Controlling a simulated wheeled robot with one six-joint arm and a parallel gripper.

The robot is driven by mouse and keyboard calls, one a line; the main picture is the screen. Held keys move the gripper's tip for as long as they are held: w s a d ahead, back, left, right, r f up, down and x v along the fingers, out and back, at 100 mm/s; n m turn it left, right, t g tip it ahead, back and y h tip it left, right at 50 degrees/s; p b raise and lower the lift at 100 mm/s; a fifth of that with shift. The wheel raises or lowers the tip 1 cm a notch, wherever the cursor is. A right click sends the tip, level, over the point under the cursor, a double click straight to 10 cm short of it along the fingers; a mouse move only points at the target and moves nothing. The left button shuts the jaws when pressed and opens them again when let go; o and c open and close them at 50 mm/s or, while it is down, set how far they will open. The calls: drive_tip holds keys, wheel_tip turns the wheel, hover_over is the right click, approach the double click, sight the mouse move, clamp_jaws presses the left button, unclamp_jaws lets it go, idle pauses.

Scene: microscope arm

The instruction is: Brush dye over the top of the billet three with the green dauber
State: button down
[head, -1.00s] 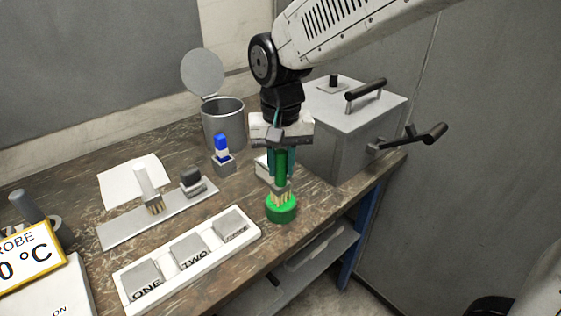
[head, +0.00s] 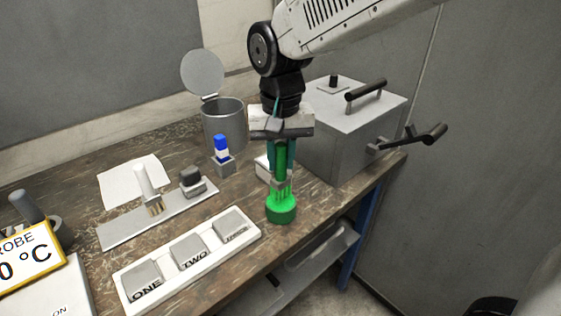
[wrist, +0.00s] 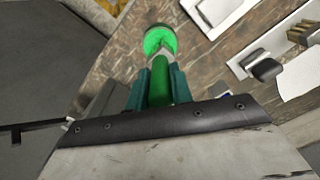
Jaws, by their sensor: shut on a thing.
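My gripper (head: 281,166) is shut on the upright green dauber (head: 281,150), with teal fingers on either side of its handle. Billet three (head: 233,226) is a grey block at the right end of the white holder (head: 131,300), left of my gripper. Its top face is grey.
Billets one (head: 144,276) and two (head: 189,249) share the holder. Behind it are a grey plate (head: 118,236) with a brush (head: 147,183) and a dark-topped block (head: 192,178), and a blue-topped item (head: 222,150). An open canister (head: 223,125) and a grey box (head: 350,135) stand behind my gripper.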

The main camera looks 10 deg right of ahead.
sight(281, 145)
drive_tip(key=shift+r, duration=2.65)
